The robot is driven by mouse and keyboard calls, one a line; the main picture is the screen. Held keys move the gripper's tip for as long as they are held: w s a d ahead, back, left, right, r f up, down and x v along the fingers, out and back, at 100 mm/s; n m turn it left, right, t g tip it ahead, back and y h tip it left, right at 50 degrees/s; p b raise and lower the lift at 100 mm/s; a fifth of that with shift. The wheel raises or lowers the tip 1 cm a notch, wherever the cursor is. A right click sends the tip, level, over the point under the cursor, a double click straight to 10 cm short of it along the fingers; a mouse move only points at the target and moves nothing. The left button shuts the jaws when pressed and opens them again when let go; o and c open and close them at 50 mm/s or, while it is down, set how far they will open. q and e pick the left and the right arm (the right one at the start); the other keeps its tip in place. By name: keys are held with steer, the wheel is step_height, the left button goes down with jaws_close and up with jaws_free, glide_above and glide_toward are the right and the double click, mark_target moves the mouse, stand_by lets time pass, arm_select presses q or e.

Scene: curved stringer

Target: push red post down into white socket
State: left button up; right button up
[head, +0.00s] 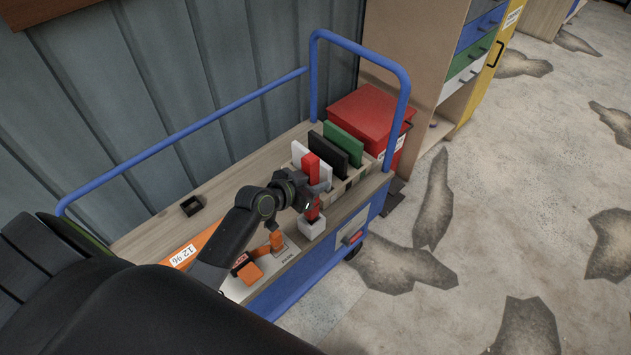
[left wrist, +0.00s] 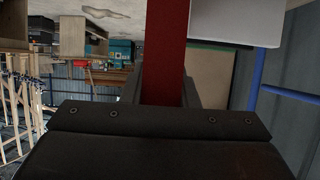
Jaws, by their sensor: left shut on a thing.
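The red post (head: 311,166) stands upright near the front right corner of the trolley. Its lower part shows below my gripper and meets the top of the white socket (head: 312,230). I cannot tell how deep the post sits in it. My left gripper (head: 316,188) is shut on the red post around its middle. In the left wrist view the red post (left wrist: 165,50) runs between the two fingers of my left gripper (left wrist: 162,92). The socket cannot be made out in that view. My right gripper is not in view.
White, black (head: 335,154) and green (head: 344,142) panels stand in a rack just behind the post. A red box (head: 368,118) is behind them. Orange parts (head: 262,262) lie left of the socket. The trolley's blue rail (head: 408,100) rises at the back.

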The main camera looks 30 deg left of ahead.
arm_select(q)
steer(key=shift+f+b, duration=1)
steer(key=shift+f, duration=0.15)
stand_by(0.4)
steer(key=shift+f+b, duration=2.15)
steer(key=shift+f, duration=0.2)
steer(key=o, duration=1.1)
steer(key=v, duration=1.7)
steer(key=shift+r, duration=0.2)
steer(key=shift+s, duration=0.2)
